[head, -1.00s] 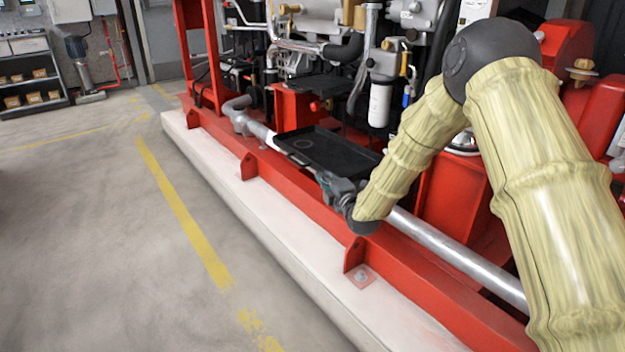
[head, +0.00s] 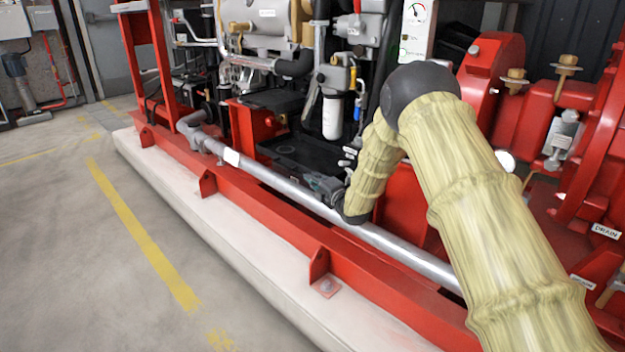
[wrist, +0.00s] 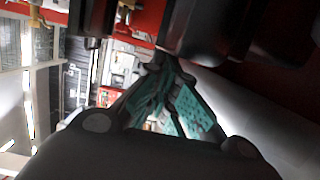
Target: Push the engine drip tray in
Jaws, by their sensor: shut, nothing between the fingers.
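The engine drip tray (head: 287,150) is a flat black tray with a faint ring mark on its floor. In the head view it lies low under the engine, behind the long silver pipe, between red supports. Its right end is hidden by my arm and gripper. My gripper (head: 313,181) is shut and empty, at the tray's near right side, just above the pipe; I cannot tell whether it touches the tray. In the wrist view the teal finger pads of my gripper (wrist: 163,72) come together with nothing between them. I cannot make out the tray clearly there.
The silver pipe (head: 400,250) runs along the red base frame (head: 260,217) in front of the tray. A white filter (head: 333,117) and engine hoses hang above. Red pump parts (head: 500,90) stand at right. The grey floor (head: 70,250) at left is open.

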